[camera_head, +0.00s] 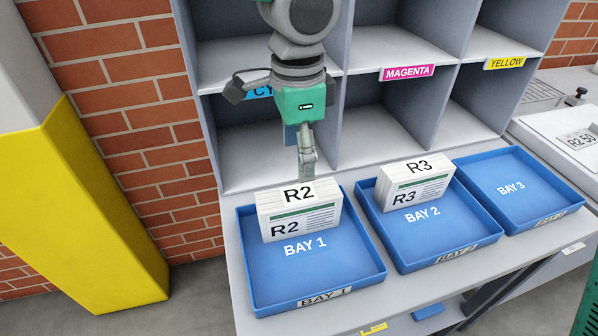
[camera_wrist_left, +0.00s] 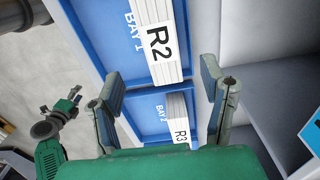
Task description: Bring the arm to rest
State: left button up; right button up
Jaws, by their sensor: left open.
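My left gripper (camera_head: 306,168) hangs pointing down just behind the R2 newspaper stack (camera_head: 298,214) in the head view. In the left wrist view its two fingers (camera_wrist_left: 162,76) are spread with nothing between them; the R2 stack (camera_wrist_left: 162,45) lies beyond the fingertips. The R2 stack stands in the blue BAY 1 tray (camera_head: 320,275), at its back. What seems to be my right gripper (camera_wrist_left: 74,94) shows small at the left of the wrist view; its finger gap is unclear.
The R3 stack (camera_head: 413,182) stands in the BAY 2 tray (camera_head: 440,232). The BAY 3 tray (camera_head: 530,190) is empty. A grey shelf with a magenta label (camera_head: 407,72) rises behind. A yellow pillar (camera_head: 75,215) and brick wall (camera_head: 150,120) are at left.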

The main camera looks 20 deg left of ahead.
pick_arm(q)
jog(key=shift+r, duration=1.1)
